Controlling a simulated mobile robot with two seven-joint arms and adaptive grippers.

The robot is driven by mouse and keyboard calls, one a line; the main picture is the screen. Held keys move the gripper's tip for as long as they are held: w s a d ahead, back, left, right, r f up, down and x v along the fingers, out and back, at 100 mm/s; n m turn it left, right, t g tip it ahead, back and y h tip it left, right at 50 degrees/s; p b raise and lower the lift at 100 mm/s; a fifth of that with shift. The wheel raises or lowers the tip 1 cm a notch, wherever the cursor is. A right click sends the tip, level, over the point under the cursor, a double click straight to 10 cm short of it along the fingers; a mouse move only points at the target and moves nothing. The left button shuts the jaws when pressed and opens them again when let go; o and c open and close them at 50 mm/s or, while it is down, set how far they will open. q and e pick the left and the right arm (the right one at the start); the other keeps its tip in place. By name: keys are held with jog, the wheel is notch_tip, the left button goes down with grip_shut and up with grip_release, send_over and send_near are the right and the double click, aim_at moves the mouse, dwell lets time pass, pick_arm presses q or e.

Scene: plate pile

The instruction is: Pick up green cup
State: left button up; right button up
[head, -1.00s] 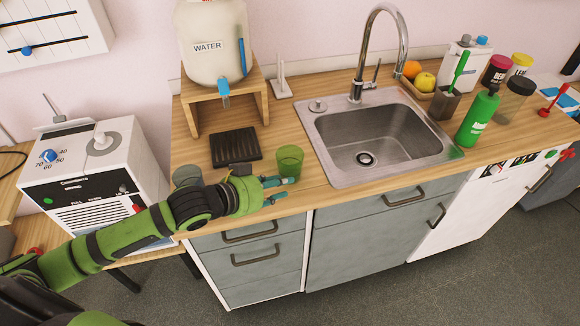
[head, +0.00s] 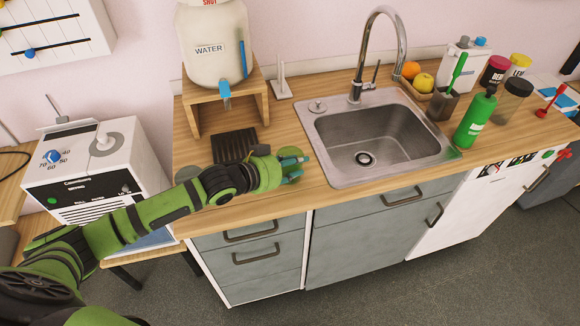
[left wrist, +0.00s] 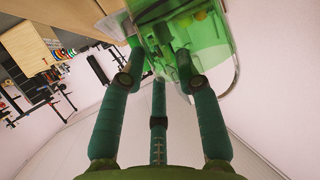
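The green see-through cup (head: 289,151) is on the counter between the dark drain mat and the sink. In the head view most of it is hidden behind my left gripper (head: 294,169). In the left wrist view the green cup (left wrist: 208,42) looms large just beyond and around the fingertips. My left gripper (left wrist: 160,62) has its teal fingers spread, with a gap between the tips. I cannot tell whether any finger touches the cup. My right gripper is not in view.
A wooden stand (head: 192,118) with a water container (head: 212,62) is behind the dark mat (head: 234,145). The sink (head: 322,166) lies close on the right. Several bottles and jars, such as a green bottle (head: 474,122), stand at the right.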

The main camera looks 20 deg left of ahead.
pick_arm(q)
grip_shut()
jog(key=shift+r, duration=0.15)
